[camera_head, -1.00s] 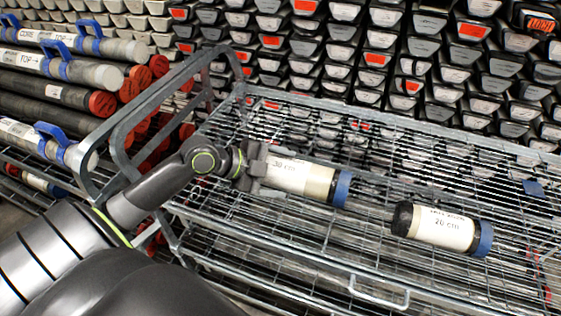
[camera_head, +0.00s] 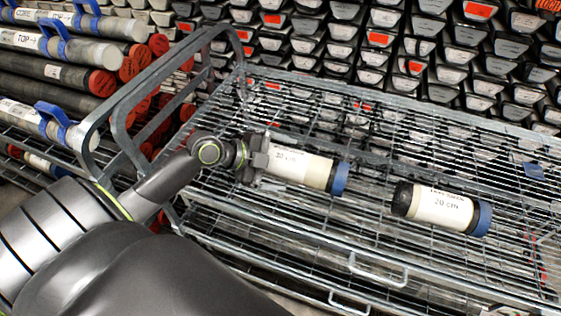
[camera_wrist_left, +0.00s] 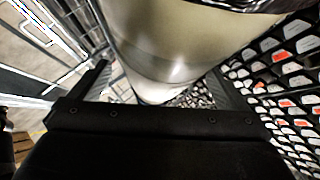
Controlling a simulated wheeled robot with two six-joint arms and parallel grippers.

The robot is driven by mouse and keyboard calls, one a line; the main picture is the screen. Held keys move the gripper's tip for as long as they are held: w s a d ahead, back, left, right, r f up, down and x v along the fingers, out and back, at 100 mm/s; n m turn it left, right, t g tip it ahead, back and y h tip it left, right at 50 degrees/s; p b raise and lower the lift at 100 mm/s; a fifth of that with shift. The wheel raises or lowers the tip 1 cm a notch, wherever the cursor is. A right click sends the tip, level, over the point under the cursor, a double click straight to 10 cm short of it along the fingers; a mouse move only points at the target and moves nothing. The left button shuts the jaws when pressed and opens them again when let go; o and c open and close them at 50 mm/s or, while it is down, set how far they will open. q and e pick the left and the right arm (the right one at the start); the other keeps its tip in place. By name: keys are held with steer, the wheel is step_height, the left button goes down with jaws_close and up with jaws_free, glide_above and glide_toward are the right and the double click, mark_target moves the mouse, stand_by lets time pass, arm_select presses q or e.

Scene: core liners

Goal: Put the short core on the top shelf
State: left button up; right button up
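My left gripper (camera_head: 262,160) is shut on one end of a pale core with a dark blue end cap (camera_head: 312,171). The core's label is small and looks like 30 cm. The core points right, over the wire top of the cart (camera_head: 215,190). In the left wrist view the held core (camera_wrist_left: 165,50) lies between the two fingers (camera_wrist_left: 160,85). A second core (camera_head: 436,207), black at one end and blue at the other and labelled 20 cm, lies to the right on the wire surface. My right gripper is not in view.
The cart has a tall grey handle frame (camera_head: 118,125) on its left. Long cores with blue handles and red ends (camera_head: 85,78) are racked at the left. Stacked core trays (camera_head: 375,60) fill the back. Wire surface is free around the 20 cm core.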

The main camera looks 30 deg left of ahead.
arm_select(q)
steer(key=shift+a, duration=0.1)
steer(key=v, duration=0.7)
steer(key=shift+s+a, duration=0.1)
steer(key=shift+s, duration=0.15)
steer(key=p+v, duration=0.1)
steer(key=v, duration=0.3)
steer(key=shift+s+a+r, duration=0.1)
steer(key=shift+s+r, duration=0.05)
steer(key=shift+r, duration=0.05)
stand_by(0.8)
